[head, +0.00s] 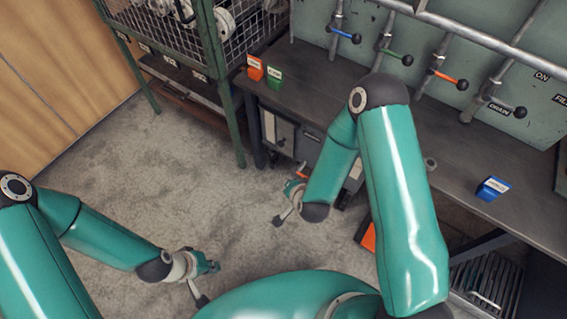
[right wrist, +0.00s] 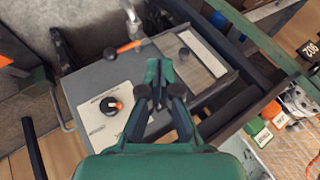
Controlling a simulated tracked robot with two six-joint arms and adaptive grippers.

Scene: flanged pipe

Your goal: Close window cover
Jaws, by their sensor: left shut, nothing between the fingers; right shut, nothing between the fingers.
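A grey box (right wrist: 95,78) fills the middle of the right wrist view. Its face carries a pale ribbed window-like panel (right wrist: 193,57), a white label with a black and orange knob (right wrist: 110,105), and an orange-tipped handle (right wrist: 126,47). I cannot tell for certain which part is the window cover. My right gripper (right wrist: 158,70) is shut and empty in front of this face, between the label and the panel; contact is unclear. In the head view the box (head: 280,132) is under the bench, partly hidden by my right arm. My left gripper (head: 211,267) is shut and empty above the floor.
A dark workbench (head: 325,90) runs along the right, with red (head: 255,68), green (head: 274,76) and blue (head: 491,188) blocks on it. Several coloured valve levers stand behind. A green mesh cage (head: 245,35) stands at the back. Floor (head: 190,170) at the left is clear.

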